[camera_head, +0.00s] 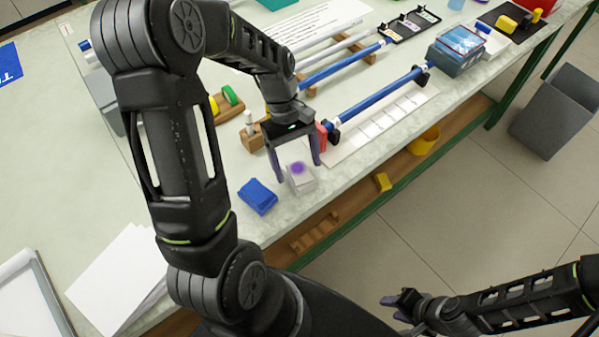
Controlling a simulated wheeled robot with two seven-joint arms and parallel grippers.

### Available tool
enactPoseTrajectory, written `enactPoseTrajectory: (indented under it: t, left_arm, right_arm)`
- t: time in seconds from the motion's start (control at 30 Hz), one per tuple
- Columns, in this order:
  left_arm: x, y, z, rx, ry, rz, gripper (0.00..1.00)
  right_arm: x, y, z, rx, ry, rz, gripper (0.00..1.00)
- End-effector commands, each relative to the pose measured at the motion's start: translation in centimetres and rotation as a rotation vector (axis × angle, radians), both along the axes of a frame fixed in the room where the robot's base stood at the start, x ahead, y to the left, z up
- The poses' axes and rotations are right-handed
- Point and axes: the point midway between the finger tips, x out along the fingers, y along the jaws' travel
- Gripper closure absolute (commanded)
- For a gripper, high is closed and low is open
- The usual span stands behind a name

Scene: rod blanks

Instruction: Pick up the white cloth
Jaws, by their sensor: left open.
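The white cloth (301,184) looks like a small folded white pad with a purple spot on top. It lies on the bench near its front edge, just right of a folded blue cloth stack (257,197). My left gripper (296,165) points down over the white cloth, its two fingers apart, one towards each side of it. Nothing shows held between them; whether the fingertips touch the cloth I cannot tell. My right gripper (394,306) is low at the right, over the floor beyond the bench edge; its finger gap is unclear.
Behind the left gripper are a wooden block (252,138) and a red piece (321,137). Blue rods (375,98) lie on supports to the right. White sheets (117,279) lie at lower left. A grey bin (552,118) stands on the floor.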

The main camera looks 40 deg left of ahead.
Motion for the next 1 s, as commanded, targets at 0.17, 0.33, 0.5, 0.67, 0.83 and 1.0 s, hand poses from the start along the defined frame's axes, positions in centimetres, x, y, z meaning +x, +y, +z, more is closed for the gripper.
enactPoseTrajectory:
  t: [0.17,0.33,0.5,0.67,0.83,1.0]
  left_arm:
    - [-0.3,-0.6,-1.6,-0.001,0.001,0.001,0.21]
    - [-0.3,-0.6,-1.8,0.001,-0.001,0.001,0.21]
    - [-0.3,-0.6,-1.7,0.001,-0.001,0.001,0.21]
    - [-0.3,-0.6,-1.7,0.001,-0.001,0.001,0.21]
    - [-0.3,-0.6,-1.7,0.001,-0.001,0.001,0.27]
    - [-0.3,-0.6,-1.7,0.001,-0.001,0.001,0.41]
  right_arm:
    - [0.0,0.0,0.2,-0.001,0.001,-0.001,0.64]
    - [0.0,0.0,0.2,-0.001,0.001,-0.001,0.64]
    - [0.0,0.0,0.2,-0.001,0.001,-0.001,0.64]
    - [0.0,0.0,0.2,-0.001,0.001,-0.001,0.64]
    - [0.0,0.0,0.2,-0.001,0.001,-0.001,0.64]
    - [0.0,0.0,0.2,-0.001,0.001,-0.001,0.64]
